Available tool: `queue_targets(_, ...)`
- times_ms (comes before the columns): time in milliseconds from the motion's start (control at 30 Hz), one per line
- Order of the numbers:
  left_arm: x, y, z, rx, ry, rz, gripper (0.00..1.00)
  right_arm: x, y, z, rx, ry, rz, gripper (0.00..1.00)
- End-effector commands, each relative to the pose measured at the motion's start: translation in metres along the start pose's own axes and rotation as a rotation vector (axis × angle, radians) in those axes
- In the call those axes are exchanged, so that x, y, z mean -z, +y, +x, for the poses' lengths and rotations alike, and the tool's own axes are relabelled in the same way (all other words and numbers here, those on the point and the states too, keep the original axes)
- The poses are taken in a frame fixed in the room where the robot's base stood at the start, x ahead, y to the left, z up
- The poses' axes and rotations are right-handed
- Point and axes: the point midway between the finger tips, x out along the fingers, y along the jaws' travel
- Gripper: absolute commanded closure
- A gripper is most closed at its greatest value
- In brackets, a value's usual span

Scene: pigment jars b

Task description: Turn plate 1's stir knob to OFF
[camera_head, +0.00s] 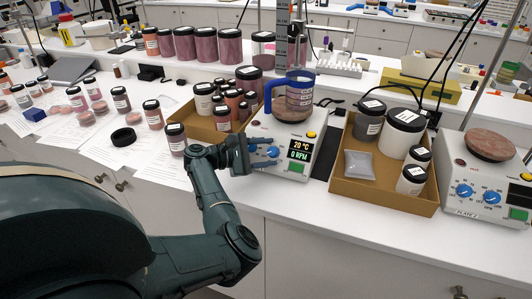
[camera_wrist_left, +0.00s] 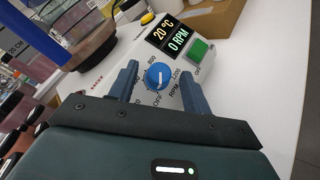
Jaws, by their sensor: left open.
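The stirring hotplate with a lit display (camera_head: 299,149) stands at the middle of the bench; the display reads 20 °C and 0 RPM, also in the left wrist view (camera_wrist_left: 172,36). Its blue RPM knob (camera_wrist_left: 158,76) has a white mark and a printed scale with OFF. My left gripper (camera_head: 264,155) is at the plate's front panel. In the left wrist view my left gripper (camera_wrist_left: 160,84) is open, with one finger on each side of the knob; I cannot tell whether they touch it. The plate's other knob is not clearly visible. My right gripper is not in view.
A blue-handled beaker (camera_head: 299,98) stands on the plate. Cardboard trays with jars flank it, left (camera_head: 202,130) and right (camera_head: 376,188). Plate 2 (camera_head: 461,217) is at far right. A green switch (camera_wrist_left: 198,50) sits beside the knob. Several jars and papers lie left.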

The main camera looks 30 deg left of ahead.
Motion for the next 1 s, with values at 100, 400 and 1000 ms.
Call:
queue_targets(100,0.002,0.000,-0.012,-0.002,0.004,0.001,0.51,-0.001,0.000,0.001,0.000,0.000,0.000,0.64)
queue_targets(400,0.002,-0.001,-0.076,0.000,0.005,0.002,0.51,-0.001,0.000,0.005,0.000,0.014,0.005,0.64)
queue_targets(1000,0.000,-0.001,-0.130,0.002,-0.001,-0.001,0.51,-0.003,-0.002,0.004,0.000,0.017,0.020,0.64)
